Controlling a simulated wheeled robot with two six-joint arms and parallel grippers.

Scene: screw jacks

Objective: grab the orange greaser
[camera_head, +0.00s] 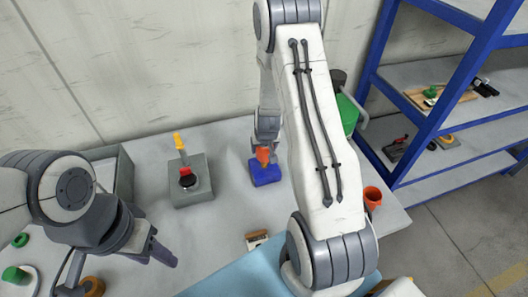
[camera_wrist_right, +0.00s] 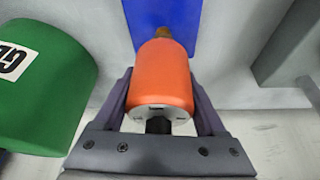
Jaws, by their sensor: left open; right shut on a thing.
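The orange greaser (camera_head: 263,155), a small orange cylinder, is upright at a blue block (camera_head: 267,176) on the grey workbench. In the right wrist view the greaser (camera_wrist_right: 161,78) fills the space between the fingers, with its brownish tip against the blue block (camera_wrist_right: 162,18) behind. My right gripper (camera_head: 265,141) reaches down from above and is shut on the greaser; its arm covers much of the bench. I cannot tell whether the greaser still rests in the block. My left gripper (camera_head: 156,250) is open and empty over the bench's left front.
A grey block (camera_head: 190,188) bearing a red and yellow-topped part stands left of the greaser. An orange cup (camera_head: 372,196) is at the right edge. A green container (camera_head: 348,112) is behind my right arm. A blue mat (camera_head: 235,276) lies in front. Blue-framed shelves (camera_head: 424,130) stand right.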

